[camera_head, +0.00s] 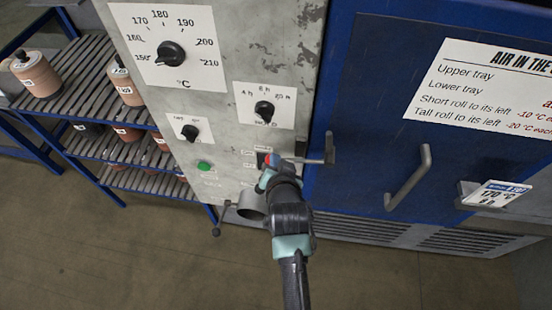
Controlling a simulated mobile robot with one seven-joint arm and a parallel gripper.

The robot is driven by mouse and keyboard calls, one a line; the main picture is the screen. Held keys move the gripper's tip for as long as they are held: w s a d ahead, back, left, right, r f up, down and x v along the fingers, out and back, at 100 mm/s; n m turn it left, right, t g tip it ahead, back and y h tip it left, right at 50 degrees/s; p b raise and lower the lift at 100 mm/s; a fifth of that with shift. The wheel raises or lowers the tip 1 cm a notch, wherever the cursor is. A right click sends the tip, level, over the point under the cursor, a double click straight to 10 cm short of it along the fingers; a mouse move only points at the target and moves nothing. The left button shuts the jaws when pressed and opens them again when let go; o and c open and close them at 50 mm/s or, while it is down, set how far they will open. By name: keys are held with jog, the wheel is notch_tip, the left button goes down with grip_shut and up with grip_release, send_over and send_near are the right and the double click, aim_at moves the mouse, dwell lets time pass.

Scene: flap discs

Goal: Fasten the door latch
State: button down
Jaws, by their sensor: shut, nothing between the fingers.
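The blue oven door (365,90) fills the right side and looks closed against the grey control panel. The grey metal latch (328,148) is at the door's left edge. Its thin bar lies roughly level across the seam, and its short end piece stands upright. My gripper (267,168) is in front of the lower grey panel, just left of the latch bar. It looks shut and empty. Its fingertips are small and partly hidden by the wrist, so I cannot tell whether it touches anything.
A bent grey door handle (410,178) sticks out right of the latch. A holder with a card (492,194) juts out further right. Dials and a green button (204,166) are on the panel. A blue rack (75,140) with rolls stands left. The floor in front is clear.

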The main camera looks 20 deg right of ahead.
jog(key=shift+f, duration=0.1)
jog(key=s+d+f+n+g+h+b, duration=0.2)
jog(key=d+f+n+h+b, duration=0.2)
jog(key=b, duration=0.5)
jog(key=s+d+f+n+g+h+b, duration=0.3)
jog(key=d+f+n+h+b, duration=0.1)
jog(key=f+b, duration=0.5)
jog(key=shift+s+f+n+h, duration=0.2)
jog(key=shift+n+h, duration=0.2)
jog(key=shift+h, duration=0.5)
jog(key=shift+s+d, duration=0.1)
